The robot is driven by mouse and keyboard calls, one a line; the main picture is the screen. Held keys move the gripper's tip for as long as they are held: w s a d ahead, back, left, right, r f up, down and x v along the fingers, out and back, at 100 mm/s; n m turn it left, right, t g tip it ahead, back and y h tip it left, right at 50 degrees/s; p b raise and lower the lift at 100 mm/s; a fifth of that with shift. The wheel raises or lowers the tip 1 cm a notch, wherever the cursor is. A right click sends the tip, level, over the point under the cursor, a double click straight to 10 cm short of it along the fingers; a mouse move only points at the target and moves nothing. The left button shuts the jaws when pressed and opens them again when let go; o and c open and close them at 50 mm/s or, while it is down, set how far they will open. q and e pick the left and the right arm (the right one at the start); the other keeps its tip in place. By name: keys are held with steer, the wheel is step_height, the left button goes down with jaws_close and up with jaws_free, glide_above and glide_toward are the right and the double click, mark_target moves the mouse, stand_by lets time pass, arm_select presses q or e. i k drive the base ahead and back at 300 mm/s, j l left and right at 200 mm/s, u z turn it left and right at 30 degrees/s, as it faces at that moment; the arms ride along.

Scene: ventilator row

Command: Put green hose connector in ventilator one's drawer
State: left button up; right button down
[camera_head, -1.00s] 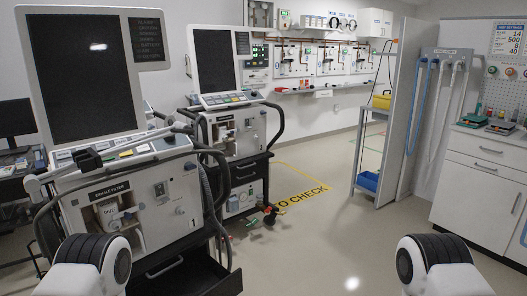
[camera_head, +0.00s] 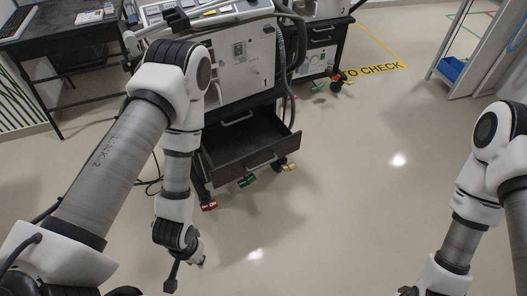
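Ventilator one (camera_head: 240,65), a white unit marked "1", stands at the upper middle on a dark cart. Its dark drawer (camera_head: 262,163) is pulled out below, and the visible part of its inside looks empty. I cannot make out a green hose connector. My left arm reaches down in front of the cart's left side. My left gripper (camera_head: 184,272) hangs low, left of and below the drawer and apart from it; its opening is unclear, and I see nothing held. My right arm comes down at the right edge, and its gripper is beyond the bottom edge.
Coloured caster pedals, including a green one (camera_head: 247,181) and a red one (camera_head: 209,206), sit under the cart. A dark desk (camera_head: 75,35) stands at the upper left. A second ventilator cart (camera_head: 320,45) stands behind. The floor (camera_head: 340,200) between my arms is clear.

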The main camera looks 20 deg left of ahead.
mark_target(240, 150)
steer(key=j+u, duration=0.1)
steer(key=u, duration=0.8)
steer(key=i+j+u, duration=0.1)
steer(key=u, duration=0.35)
steer(key=i+u, duration=0.1)
steer(key=u, duration=0.75)
steer(key=i+l+u, duration=0.1)
steer(key=i+u, duration=0.35)
steer(key=i, duration=0.15)
steer(key=i+l+u, duration=0.35)
steer(key=i+u, duration=0.15)
steer(key=i+l+u, duration=0.45)
steer(key=i+l, duration=1.1)
steer(key=l, duration=0.2)
